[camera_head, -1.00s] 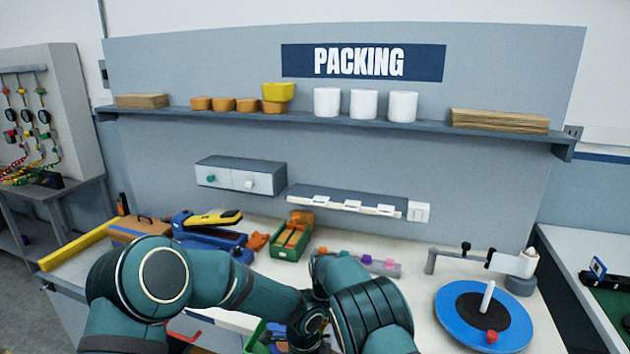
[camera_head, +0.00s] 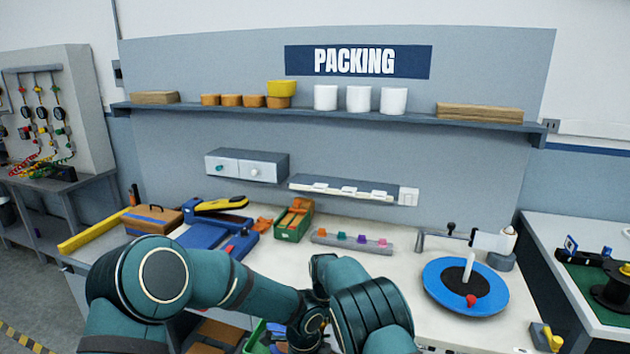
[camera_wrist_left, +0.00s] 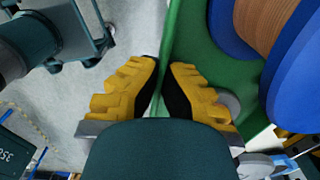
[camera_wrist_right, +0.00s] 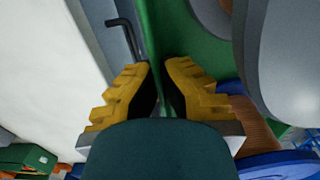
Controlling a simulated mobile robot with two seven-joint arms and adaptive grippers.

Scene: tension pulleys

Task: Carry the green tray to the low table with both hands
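The green tray (camera_head: 254,336) shows only in part at the bottom of the head view, mostly hidden by my arms. It carries several items, among them blue and wood-coloured ones. In the left wrist view my left gripper (camera_wrist_left: 164,64) has its yellow fingers closed on the wall of the tray (camera_wrist_left: 200,55). In the right wrist view my right gripper (camera_wrist_right: 159,64) has its fingers closed on the wall of the tray (camera_wrist_right: 180,35). Both grippers are hidden behind my arms in the head view. I cannot make out the low table.
The packing bench (camera_head: 400,265) stands ahead, holding a green bin (camera_head: 292,230), a blue turntable (camera_head: 440,285) and a brown case (camera_head: 152,219). Floor (camera_head: 60,285) is clear at the lower left.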

